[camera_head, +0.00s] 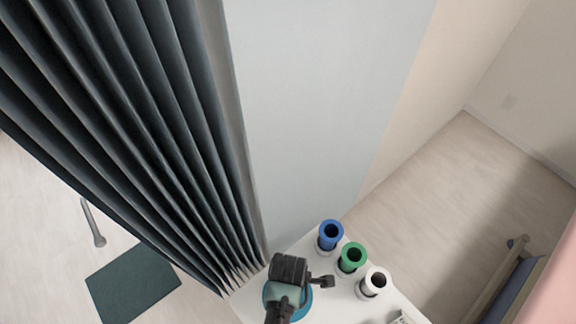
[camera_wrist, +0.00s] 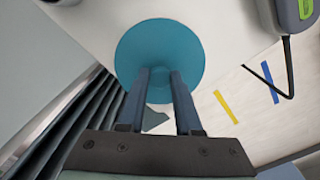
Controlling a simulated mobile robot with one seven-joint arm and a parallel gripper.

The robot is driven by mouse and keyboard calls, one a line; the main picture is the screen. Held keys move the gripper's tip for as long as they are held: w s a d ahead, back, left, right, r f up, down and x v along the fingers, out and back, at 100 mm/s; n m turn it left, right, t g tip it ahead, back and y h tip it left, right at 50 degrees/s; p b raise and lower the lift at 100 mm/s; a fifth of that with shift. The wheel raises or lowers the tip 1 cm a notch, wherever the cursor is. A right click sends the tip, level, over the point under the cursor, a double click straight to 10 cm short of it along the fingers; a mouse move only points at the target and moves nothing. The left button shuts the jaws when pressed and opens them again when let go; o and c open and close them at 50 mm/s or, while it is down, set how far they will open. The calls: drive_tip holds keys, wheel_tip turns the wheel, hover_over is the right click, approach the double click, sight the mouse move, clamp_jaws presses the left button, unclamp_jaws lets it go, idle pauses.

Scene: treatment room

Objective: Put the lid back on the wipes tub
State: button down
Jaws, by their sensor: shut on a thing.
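The round teal lid (camera_wrist: 160,45) fills the upper middle of the wrist view. My gripper (camera_wrist: 159,78) is shut on the lid near its middle, with one finger on each side of the raised part. In the head view the lid (camera_head: 304,308) shows as a blue rim partly covered by my gripper and wrist, over the near end of the white table. The wipes tub cannot be made out in either view. The lid and my arm may hide it, and I cannot tell whether the lid touches anything below.
A dark pleated curtain (camera_head: 150,120) hangs at left. A grey device (camera_wrist: 298,14) with a cable is at upper right.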

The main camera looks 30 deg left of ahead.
idle(0.4)
drive_tip(key=c, duration=0.5)
unclamp_jaws()
drive_tip(key=o, duration=0.5)
drive_tip(key=shift+c, duration=0.2)
drive_tip(key=shift+r+p, duration=3.55)
drive_tip(key=shift+p, duration=0.2)
